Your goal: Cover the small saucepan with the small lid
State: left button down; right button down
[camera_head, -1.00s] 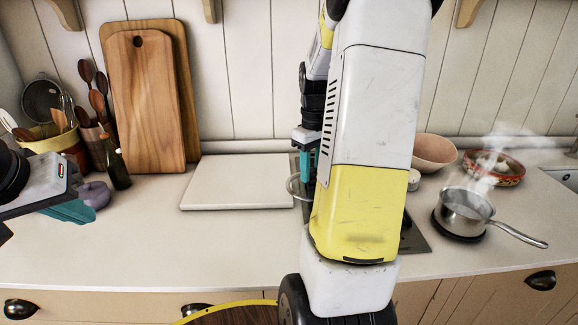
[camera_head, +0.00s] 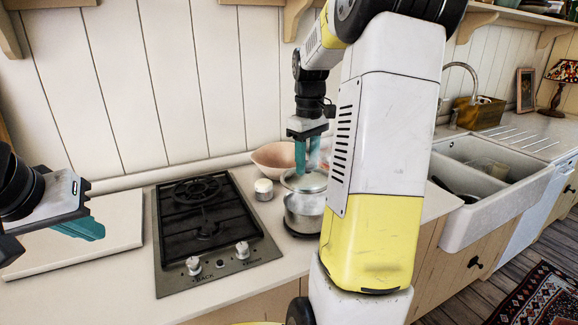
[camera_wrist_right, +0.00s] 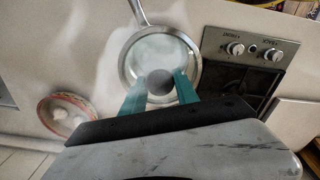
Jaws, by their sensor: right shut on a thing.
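The small lid (camera_head: 304,181) is glass with a metal rim and a dark round knob (camera_wrist_right: 160,82). My right gripper (camera_head: 307,158) is shut on the knob, with one teal finger on each side in the right wrist view. The lid is held roughly level over the small steel saucepan (camera_head: 301,213), seemingly a little above its rim. In the right wrist view the saucepan's handle (camera_wrist_right: 137,12) sticks out at the top, and the lid hides most of the pan. My arm hides the pan's right side in the head view. My left gripper (camera_head: 80,228) is at the far left, away from the pan; its finger gap is unclear.
A black gas hob (camera_head: 205,220) lies left of the saucepan. A small white jar (camera_head: 264,189) and a pinkish bowl (camera_head: 272,157) stand behind the pan. A patterned bowl (camera_wrist_right: 66,114) is near it in the right wrist view. A white board (camera_head: 95,240) lies at left; a sink (camera_head: 485,195) is at right.

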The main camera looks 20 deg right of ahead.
aim_at(309, 163)
jog(key=shift+d, duration=0.3)
jog(key=shift+s+f, duration=0.1)
jog(key=shift+f, duration=2.75)
jog(key=shift+f, duration=0.45)
jog(key=c, duration=1.2)
grip_release()
jog(key=shift+r, duration=0.1)
jog(key=shift+r, duration=5.45)
